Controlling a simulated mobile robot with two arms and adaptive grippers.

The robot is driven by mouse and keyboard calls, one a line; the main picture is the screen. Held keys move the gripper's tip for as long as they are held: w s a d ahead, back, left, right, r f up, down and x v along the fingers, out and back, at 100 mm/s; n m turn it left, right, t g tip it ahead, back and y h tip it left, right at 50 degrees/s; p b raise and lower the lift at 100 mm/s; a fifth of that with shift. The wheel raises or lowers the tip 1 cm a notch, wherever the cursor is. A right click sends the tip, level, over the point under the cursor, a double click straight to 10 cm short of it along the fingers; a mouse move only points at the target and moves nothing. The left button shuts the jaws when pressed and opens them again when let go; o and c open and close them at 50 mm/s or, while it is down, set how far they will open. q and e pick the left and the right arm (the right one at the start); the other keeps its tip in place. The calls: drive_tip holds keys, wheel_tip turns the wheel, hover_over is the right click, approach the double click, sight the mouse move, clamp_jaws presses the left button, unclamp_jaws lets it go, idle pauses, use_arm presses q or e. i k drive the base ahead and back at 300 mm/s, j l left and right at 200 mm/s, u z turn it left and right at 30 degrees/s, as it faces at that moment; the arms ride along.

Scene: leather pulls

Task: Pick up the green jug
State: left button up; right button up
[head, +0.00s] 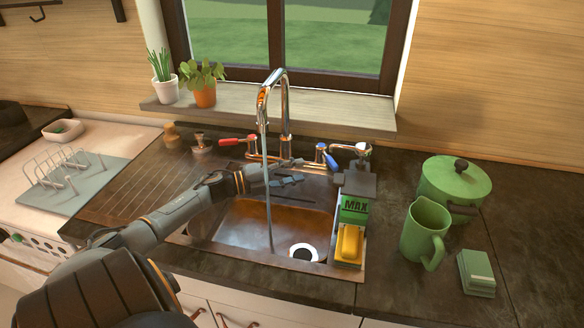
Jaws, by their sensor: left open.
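The green jug (424,232) stands upright on the dark counter to the right of the sink. Its handle faces the front right and its spout points to the back left. My left gripper (294,174) is over the sink, behind the basin, near the faucet's stream. It is open, with no object seen in it, and it is well to the left of the jug. My right gripper is not in view.
A green lidded pot (455,184) stands close behind the jug, and a small green box (477,273) lies at its front right. A sponge holder (350,236) with a yellow sponge stands between sink and jug. The faucet (283,110) rises behind the basin. Counter at far right is clear.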

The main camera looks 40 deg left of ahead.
sight(426, 241)
drive_tip(key=k, duration=1.5)
